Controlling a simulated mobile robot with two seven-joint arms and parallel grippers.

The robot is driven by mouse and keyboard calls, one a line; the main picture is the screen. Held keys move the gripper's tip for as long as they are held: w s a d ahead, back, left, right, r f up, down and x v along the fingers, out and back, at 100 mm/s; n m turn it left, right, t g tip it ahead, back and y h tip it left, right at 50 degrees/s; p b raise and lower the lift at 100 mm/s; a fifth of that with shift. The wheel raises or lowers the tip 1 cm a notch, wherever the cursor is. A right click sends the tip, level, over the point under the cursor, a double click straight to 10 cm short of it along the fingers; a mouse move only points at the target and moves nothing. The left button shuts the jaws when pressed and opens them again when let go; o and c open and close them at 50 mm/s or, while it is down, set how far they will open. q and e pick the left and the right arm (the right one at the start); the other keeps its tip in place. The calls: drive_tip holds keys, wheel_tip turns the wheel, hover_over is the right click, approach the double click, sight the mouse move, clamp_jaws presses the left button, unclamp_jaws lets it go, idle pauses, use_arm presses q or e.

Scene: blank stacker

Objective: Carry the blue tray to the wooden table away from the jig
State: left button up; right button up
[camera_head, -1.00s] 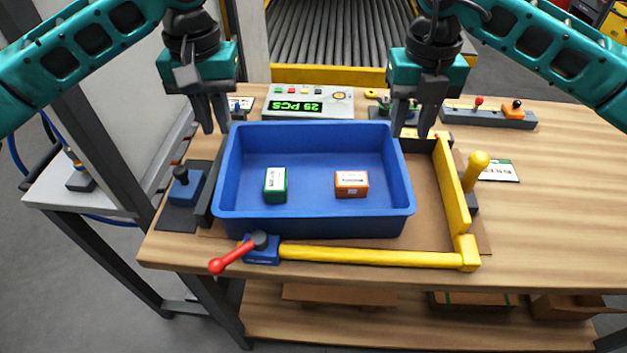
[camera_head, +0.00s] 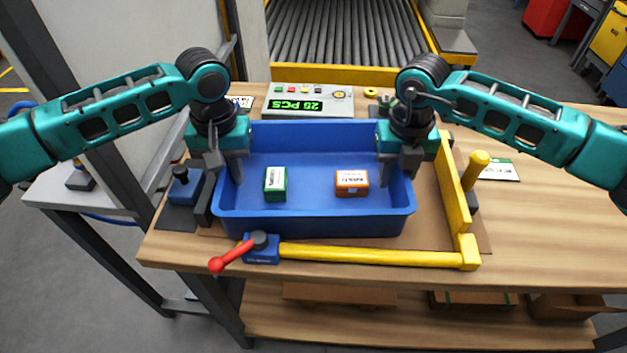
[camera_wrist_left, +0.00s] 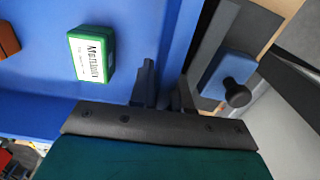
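The blue tray (camera_head: 310,224) sits flat on the jig board, inside the jig. It holds a green box (camera_head: 275,184) and an orange box (camera_head: 351,183). My left gripper (camera_head: 228,172) is down at the tray's left wall, fingers apart, one inside the tray and one outside. The left wrist view shows the fingers (camera_wrist_left: 166,90) on either side of the wall, beside the green box (camera_wrist_left: 91,54). My right gripper (camera_head: 398,172) is at the tray's right wall with one finger inside; its outer finger is partly hidden. The wooden table (camera_head: 560,215) has bare surface on the right.
A yellow jig fence (camera_head: 453,190) stands right of the tray, and a yellow bar (camera_head: 370,255) with a red-handled clamp (camera_head: 240,252) lies in front. A blue clamp block (camera_head: 186,188) is at left.

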use_arm(q)
drive_tip(key=shift+c, duration=0.2)
use_arm(e)
drive_tip(key=shift+c, duration=0.2)
use_arm(q)
clamp_jaws()
use_arm(e)
drive_tip(key=c, duration=0.3)
clamp_jaws()
use_arm(q)
drive_tip(key=shift+r, duration=0.1)
use_arm(e)
drive_tip(key=shift+r, duration=0.1)
